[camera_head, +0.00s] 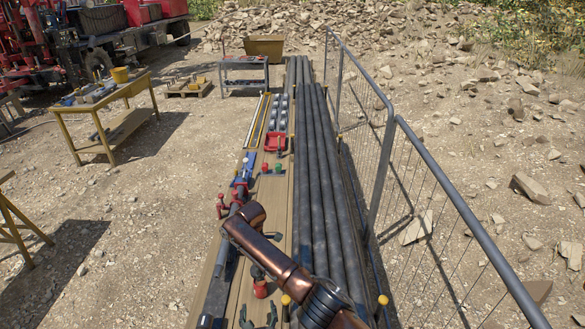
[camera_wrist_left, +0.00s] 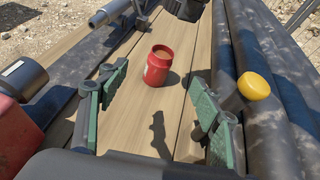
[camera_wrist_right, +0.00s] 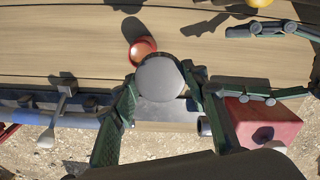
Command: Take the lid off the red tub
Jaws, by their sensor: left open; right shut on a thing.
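The red tub (camera_head: 261,290) stands upright on the wooden boards. In the left wrist view the tub (camera_wrist_left: 158,68) has an uncovered mouth with brown inside. My left gripper (camera_head: 258,316) is open and empty on the near side of the tub; its fingers (camera_wrist_left: 156,82) are spread with the tub ahead of them. My right gripper (camera_wrist_right: 165,90) is shut on the round grey lid (camera_wrist_right: 160,78). The lid is apart from the tub (camera_wrist_right: 142,48), which shows beside it and is partly hidden by it.
Long dark pipes (camera_head: 320,180) lie along the right of the boards, beside a wire fence (camera_head: 395,150). A yellow cap (camera_wrist_left: 254,86) is right of my left gripper. A red block (camera_wrist_right: 265,120) lies near my right gripper. Red and green small items (camera_head: 270,168) lie farther along.

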